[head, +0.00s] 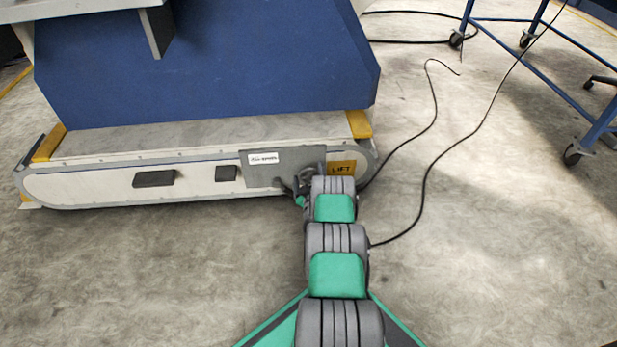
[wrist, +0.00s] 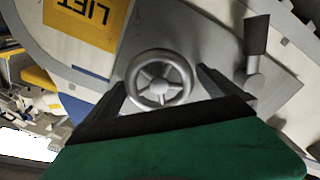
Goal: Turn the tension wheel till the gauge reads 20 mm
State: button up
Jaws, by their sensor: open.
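The tension wheel (wrist: 160,82) is a small grey spoked handwheel on the grey side plate of the machine, seen in the wrist view. My gripper (wrist: 161,79) is open, with one finger on each side of the wheel's rim. I cannot tell whether the fingers touch it. In the head view my arm reaches the plate (head: 262,178) and mostly hides the wheel and the gripper. No gauge reading can be made out in either view.
A yellow LIFT label (wrist: 85,22) is beside the wheel, and a dark grey lever (wrist: 257,38) sticks out on its other side. The blue machine body (head: 210,70) rises above the belt base. Black cables (head: 425,190) lie on the floor to the right, near a blue wheeled frame (head: 560,80).

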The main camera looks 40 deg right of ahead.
jog(key=shift+c, duration=0.2)
jog(key=c, duration=1.3)
jog(key=shift+m, duration=0.3)
jog(key=m, duration=0.5)
jog(key=shift+s+d, duration=0.1)
jog(key=m, duration=0.6)
jog(key=shift+s+d+m, duration=0.1)
jog(key=shift+m, duration=0.2)
jog(key=m, duration=0.6)
jog(key=shift+d, duration=0.1)
jog(key=m, duration=0.5)
jog(key=shift+f+m, duration=0.2)
jog(key=shift+m, duration=0.1)
